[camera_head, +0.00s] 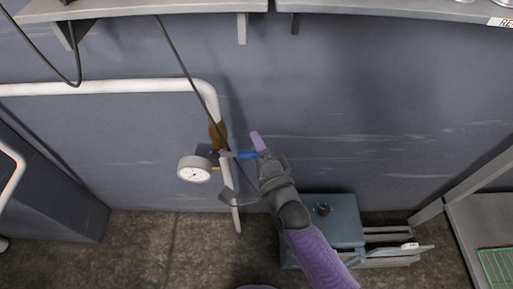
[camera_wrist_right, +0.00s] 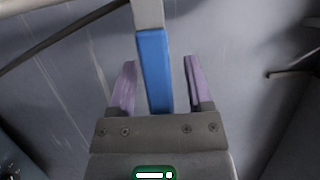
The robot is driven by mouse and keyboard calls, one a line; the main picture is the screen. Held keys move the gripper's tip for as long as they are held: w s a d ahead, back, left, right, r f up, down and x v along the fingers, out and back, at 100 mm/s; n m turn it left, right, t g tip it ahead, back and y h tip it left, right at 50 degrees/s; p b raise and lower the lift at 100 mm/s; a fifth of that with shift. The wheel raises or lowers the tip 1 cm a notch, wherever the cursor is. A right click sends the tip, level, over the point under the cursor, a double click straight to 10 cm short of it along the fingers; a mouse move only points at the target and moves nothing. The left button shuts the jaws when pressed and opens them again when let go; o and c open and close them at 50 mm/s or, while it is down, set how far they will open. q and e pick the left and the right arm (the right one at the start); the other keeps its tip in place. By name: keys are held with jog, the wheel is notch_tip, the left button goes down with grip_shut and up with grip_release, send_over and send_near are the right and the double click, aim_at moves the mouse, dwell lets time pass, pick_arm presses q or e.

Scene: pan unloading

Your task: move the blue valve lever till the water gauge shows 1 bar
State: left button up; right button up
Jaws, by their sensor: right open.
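The blue valve lever (camera_head: 246,155) sticks out to the right from the valve on the white pipe, and its blue grip also shows in the right wrist view (camera_wrist_right: 155,70). My right gripper (camera_wrist_right: 160,80) is open, with one purple finger on each side of the blue grip and gaps visible between. In the head view my right gripper (camera_head: 256,150) covers the lever's end. The round white water gauge (camera_head: 194,170) is just left of the valve; its needle is too small to read. My left gripper is not in view.
A white pipe (camera_head: 130,86) runs along the grey wall and bends down to the valve. A dark cable hangs across it. A grey-blue box (camera_head: 340,222) stands on the floor beneath my right arm. A shelf (camera_head: 150,8) overhangs at the top.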

jog(key=shift+w+a, duration=0.1)
jog(key=shift+w, duration=0.1)
jog(key=c, duration=0.8)
grip_shut()
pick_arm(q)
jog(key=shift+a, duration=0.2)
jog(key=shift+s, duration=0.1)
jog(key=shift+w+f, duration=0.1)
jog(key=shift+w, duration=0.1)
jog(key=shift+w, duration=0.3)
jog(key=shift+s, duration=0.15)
